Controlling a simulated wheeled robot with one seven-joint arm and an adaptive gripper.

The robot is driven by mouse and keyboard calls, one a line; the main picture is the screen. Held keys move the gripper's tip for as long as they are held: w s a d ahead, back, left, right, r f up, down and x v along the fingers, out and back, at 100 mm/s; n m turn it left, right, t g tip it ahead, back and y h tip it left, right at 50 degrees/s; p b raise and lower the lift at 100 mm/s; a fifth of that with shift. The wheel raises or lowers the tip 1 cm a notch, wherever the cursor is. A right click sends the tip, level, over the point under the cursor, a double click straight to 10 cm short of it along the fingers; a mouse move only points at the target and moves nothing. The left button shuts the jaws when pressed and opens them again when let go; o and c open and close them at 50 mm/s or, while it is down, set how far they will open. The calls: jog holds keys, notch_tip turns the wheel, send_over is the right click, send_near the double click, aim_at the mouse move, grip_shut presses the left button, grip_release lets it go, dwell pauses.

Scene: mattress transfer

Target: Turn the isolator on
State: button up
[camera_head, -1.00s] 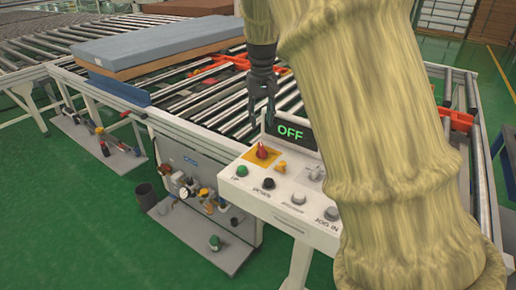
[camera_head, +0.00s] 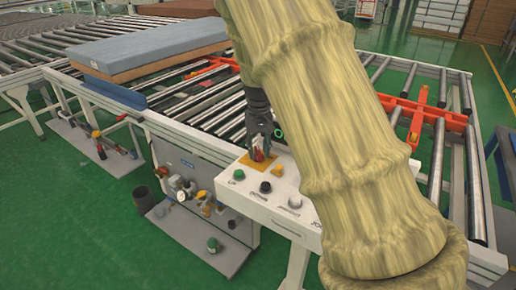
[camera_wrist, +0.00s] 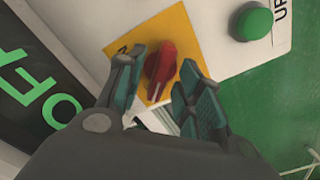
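The isolator is a red rotary knob (camera_wrist: 160,64) on a yellow square plate (camera_wrist: 184,32) on the white control panel (camera_head: 262,205). In the wrist view my gripper (camera_wrist: 160,85) is open, with one finger on each side of the red knob and a gap on the right side. In the head view my gripper (camera_head: 259,150) points down over the knob (camera_head: 258,155) and partly hides it. The display (camera_wrist: 35,85) beside the plate shows green letters reading OFF; in the head view my arm hides most of it.
A green button (camera_head: 239,175), a black button (camera_head: 265,187) and a grey button (camera_head: 295,202) sit along the panel's front. The green button (camera_wrist: 255,22) is near my gripper in the wrist view. A blue-topped mattress (camera_head: 150,50) lies on the roller conveyor behind.

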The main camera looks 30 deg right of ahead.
grip_shut()
jog(key=shift+r+m+p, duration=0.1)
jog(key=shift+m+p, duration=0.2)
jog(key=shift+p, duration=0.15)
jog(key=m+p, duration=0.2)
jog(key=m, duration=0.1)
jog(key=shift+r+p, duration=0.1)
jog(key=shift+p, duration=0.3)
jog(key=m+p, duration=0.4)
jog(key=m, duration=0.1)
jog(key=m+p, duration=0.3)
jog(key=m, duration=0.2)
jog(key=shift+m, duration=0.4)
jog(key=shift+m+p, duration=0.9)
jog(key=shift+m, duration=0.7)
jog(key=shift+f, duration=0.2)
